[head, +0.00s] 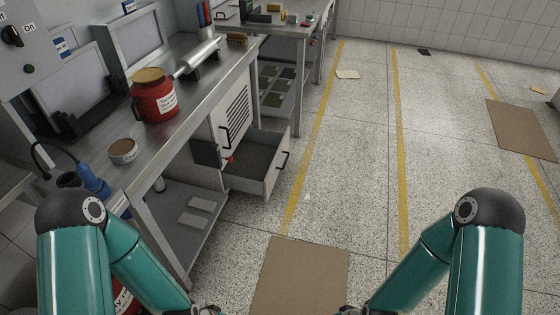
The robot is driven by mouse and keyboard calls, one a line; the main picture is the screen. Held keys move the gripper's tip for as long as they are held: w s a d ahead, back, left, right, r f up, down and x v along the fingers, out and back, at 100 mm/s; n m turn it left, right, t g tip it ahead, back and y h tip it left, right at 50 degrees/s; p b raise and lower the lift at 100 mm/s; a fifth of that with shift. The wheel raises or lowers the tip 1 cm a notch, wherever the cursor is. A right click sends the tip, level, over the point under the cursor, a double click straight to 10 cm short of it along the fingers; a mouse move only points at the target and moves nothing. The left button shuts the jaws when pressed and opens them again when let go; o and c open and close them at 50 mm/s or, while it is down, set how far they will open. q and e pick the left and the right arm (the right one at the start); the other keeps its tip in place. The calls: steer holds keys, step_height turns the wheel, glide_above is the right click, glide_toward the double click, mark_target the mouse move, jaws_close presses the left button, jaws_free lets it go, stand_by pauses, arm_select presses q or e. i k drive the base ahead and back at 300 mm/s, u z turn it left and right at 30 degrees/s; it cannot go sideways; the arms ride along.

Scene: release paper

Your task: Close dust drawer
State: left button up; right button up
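The dust drawer (270,172) is a pale drawer pulled out from the cabinet under the metal workbench, left of the picture's middle. Its inside is grey and looks empty. A dark handle (284,161) is on its front panel. Above it is a vented cabinet door (235,108) with its own dark handle. My teal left arm comes in at the lower left and my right arm at the lower right. Both grippers are almost wholly below the bottom edge; only dark bits show there. Both are well short of the drawer.
Brown mats (300,276) lie on the speckled floor. The floor right of the drawer is clear, with yellow lines (402,150).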

mark_target(259, 156)
steer(key=z, duration=0.2)
steer(key=i, duration=0.15)
steer(key=u, duration=0.35)
steer(key=k, duration=0.85)
steer(key=z, duration=0.25)
steer(key=i, duration=2.7)
steer(key=u, duration=0.15)
